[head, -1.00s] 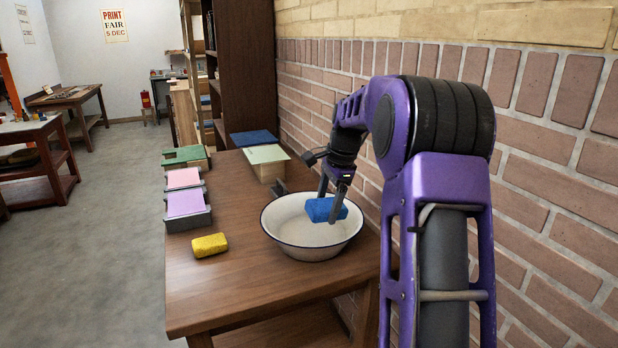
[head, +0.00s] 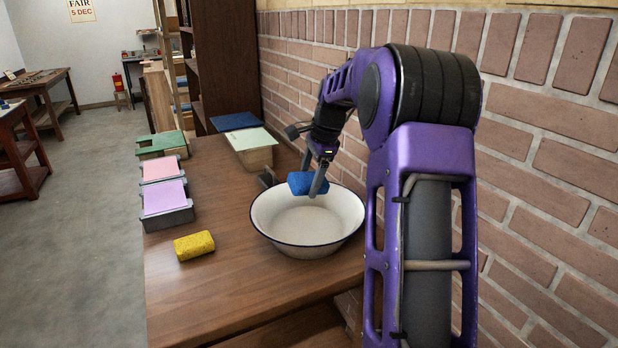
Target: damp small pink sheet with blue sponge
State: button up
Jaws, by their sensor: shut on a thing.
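My gripper (head: 314,178) is shut on the blue sponge (head: 302,184), which it holds above the far part of the white basin (head: 308,222). The small pink sheet (head: 161,167) lies on a grey block at the left side of the table, beyond the basin. A larger pinkish-purple sheet (head: 164,196) lies on another grey block just in front of it.
A yellow sponge (head: 194,245) lies on the wooden table (head: 215,290) to the left of the basin. A green-topped block (head: 162,141), a pale green sheet on a box (head: 250,140) and a dark blue sheet (head: 237,122) are at the back. A brick wall rises on the right.

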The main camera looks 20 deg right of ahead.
aim_at(306, 175)
notch_tip(306, 175, down, 3)
jog(key=shift+f+b, duration=0.15)
jog(key=shift+b, duration=1.1)
jog(key=shift+f+b, duration=1.3)
jog(key=shift+f, duration=1.4)
jog(key=shift+r, duration=0.15)
notch_tip(306, 175, up, 8)
jog(key=p, duration=0.7)
jog(key=shift+r+p, duration=0.2)
jog(key=shift+p, duration=0.2)
jog(key=shift+r, duration=0.1)
notch_tip(306, 175, up, 4)
jog(key=p, duration=0.3)
